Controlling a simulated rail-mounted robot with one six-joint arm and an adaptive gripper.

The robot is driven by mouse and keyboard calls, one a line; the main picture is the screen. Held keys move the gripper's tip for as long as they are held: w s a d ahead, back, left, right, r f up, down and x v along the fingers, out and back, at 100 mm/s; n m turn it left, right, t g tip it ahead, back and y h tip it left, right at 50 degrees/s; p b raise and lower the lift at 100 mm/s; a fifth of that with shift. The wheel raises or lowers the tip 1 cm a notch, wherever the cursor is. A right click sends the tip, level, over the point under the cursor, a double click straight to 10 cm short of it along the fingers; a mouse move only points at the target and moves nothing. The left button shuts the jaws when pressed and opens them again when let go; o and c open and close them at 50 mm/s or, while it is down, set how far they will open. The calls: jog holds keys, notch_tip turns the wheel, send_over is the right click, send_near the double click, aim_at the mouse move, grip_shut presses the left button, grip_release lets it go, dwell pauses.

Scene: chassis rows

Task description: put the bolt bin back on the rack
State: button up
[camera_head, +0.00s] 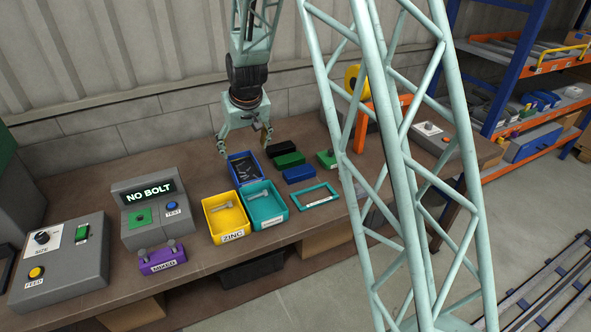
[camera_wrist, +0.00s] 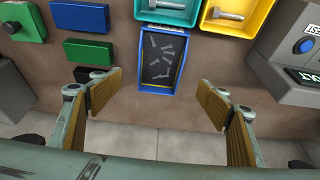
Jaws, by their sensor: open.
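A blue bin (camera_head: 232,179) with a dark inside holding several small grey bolts stands on the brown workbench, behind a yellow bin and a teal bin. It also shows in the wrist view (camera_wrist: 145,74), centred ahead of the fingers. My gripper (camera_head: 244,135) is open and empty above the back of the bench, near the blue bin; in the wrist view its fingers (camera_wrist: 158,90) are spread wide, apart from the bin. A rack (camera_head: 532,64) with blue uprights and orange shelves stands at the right. Which bin the task means is not labelled.
The yellow ZINC bin (camera_head: 226,238) and teal bin (camera_head: 267,222) each hold a bolt. A purple MIXED block (camera_head: 162,260), a NO BOLT box (camera_head: 151,214) and a FEED box (camera_head: 62,265) stand left. Black, green and blue blocks and a teal frame (camera_head: 315,195) lie right. A lattice mast (camera_head: 385,150) blocks part of the view.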

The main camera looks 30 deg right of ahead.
jog(key=s+a+r, duration=0.2)
jog(key=s+r, duration=2)
jog(key=s, duration=0.3)
jog(key=s+r, duration=0.2)
jog(key=s, duration=1.3)
jog(key=s+r, duration=0.2)
jog(key=s, duration=1.3)
jog(key=shift+s+r+g, duration=0.15)
jog(key=shift+s+g, duration=0.15)
jog(key=shift+s, duration=0.1)
jog(key=shift+o, duration=0.5)
jog(key=shift+r, duration=0.1)
